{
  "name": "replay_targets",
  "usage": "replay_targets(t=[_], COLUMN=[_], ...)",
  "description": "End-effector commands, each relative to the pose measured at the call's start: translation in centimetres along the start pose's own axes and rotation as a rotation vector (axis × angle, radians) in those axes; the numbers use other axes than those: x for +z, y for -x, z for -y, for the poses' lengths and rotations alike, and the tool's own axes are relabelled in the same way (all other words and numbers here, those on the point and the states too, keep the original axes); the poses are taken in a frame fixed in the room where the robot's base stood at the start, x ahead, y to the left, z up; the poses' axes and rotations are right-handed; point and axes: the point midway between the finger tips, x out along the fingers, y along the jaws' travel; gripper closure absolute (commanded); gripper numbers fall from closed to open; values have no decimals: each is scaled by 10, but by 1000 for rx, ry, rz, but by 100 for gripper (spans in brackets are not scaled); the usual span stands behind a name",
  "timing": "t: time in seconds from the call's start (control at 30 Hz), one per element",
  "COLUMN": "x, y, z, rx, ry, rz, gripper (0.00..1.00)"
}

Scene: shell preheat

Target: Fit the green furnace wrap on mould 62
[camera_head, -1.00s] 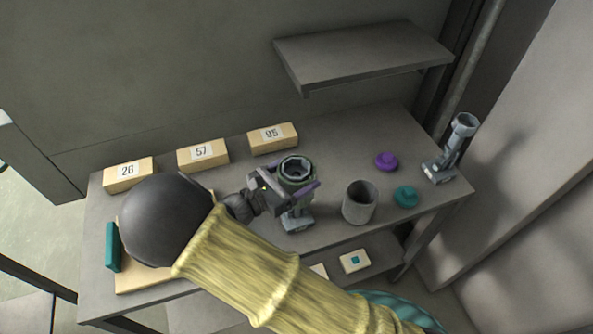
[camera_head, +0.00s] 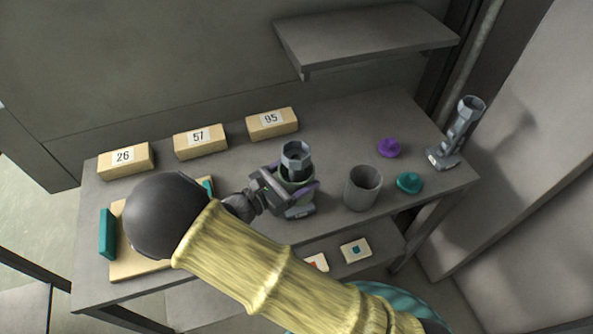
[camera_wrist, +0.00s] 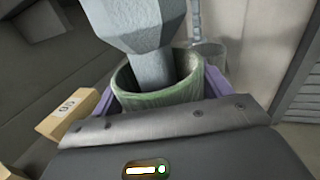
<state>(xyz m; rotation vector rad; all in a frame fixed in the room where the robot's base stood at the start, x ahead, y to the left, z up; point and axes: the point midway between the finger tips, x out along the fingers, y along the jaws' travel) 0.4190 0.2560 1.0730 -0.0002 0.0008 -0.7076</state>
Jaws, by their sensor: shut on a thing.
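The green furnace wrap (camera_wrist: 160,98) is an open ring held between the purple fingers of my gripper (camera_head: 292,190). In the head view the wrap (camera_head: 294,184) is around a grey upright mould (camera_head: 296,158), whose faceted top sticks out above the rim. In the wrist view the mould (camera_wrist: 145,30) passes down into the wrap, with a gap visible at the right of the rim. The mould's foot is partly visible below my gripper. No number is readable on this mould.
A grey cup (camera_head: 362,188) stands close to the right of the wrapped mould. A teal knob (camera_head: 409,182) and a purple knob (camera_head: 389,147) lie farther right. Blocks marked 26 (camera_head: 125,161), 57 (camera_head: 200,142) and 95 (camera_head: 272,124) line the back. A shelf (camera_head: 365,40) overhangs behind.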

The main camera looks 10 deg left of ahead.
Motion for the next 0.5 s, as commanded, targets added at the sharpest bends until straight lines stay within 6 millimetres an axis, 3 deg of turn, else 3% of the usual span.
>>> replay_targets(t=[0.5], x=[-31], y=[0], z=[0], rx=[0], ry=[0], rz=[0], gripper=[45])
